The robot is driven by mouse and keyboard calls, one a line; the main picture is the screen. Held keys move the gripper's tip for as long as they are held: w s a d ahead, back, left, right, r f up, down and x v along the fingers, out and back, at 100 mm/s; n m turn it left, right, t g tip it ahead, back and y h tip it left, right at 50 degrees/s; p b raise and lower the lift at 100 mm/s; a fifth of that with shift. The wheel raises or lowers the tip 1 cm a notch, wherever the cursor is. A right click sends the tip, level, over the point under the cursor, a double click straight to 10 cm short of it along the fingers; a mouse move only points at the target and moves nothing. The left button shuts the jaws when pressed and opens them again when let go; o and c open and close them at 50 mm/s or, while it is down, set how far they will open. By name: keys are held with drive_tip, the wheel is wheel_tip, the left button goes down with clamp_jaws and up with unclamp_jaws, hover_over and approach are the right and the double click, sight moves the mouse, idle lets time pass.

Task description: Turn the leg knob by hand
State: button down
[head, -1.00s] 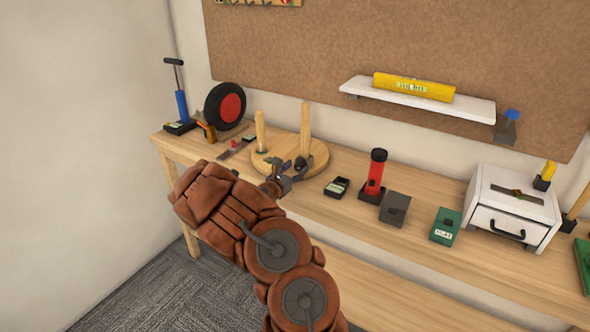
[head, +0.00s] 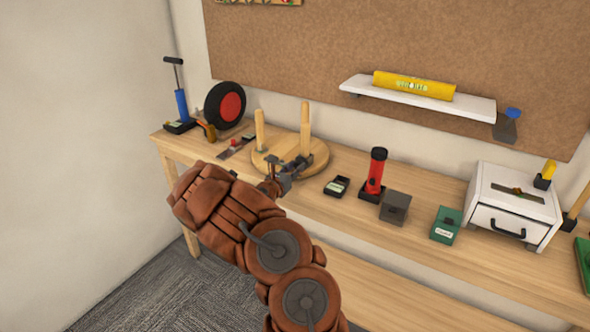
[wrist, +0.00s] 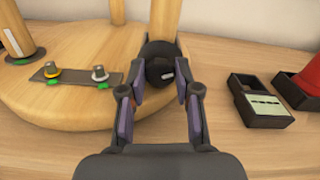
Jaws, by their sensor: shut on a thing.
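My gripper (wrist: 158,85) reaches over the stool's edge, shut on the knob, with one finger at each side. In the head view my gripper (head: 283,172) partly hides this spot.
On the stool, a grey plate (wrist: 75,75) carries two small fasteners. To the right stand a black case (head: 337,187), a red flashlight (head: 375,172), a grey box (head: 395,208) and a green box (head: 446,225). A wheel (head: 226,105) stands at back left.

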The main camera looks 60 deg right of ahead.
drive_tip(key=shift+n, duration=0.7)
drive_tip(key=c, duration=0.8)
unclamp_jaws()
drive_tip(key=shift+a, duration=0.15)
drive_tip(key=shift+s+a, duration=0.15)
drive_tip(key=shift+a, duration=2.8)
drive_tip(key=shift+s+a, duration=0.1)
drive_tip(key=shift+a, duration=2.8)
drive_tip(key=shift+c, duration=0.2)
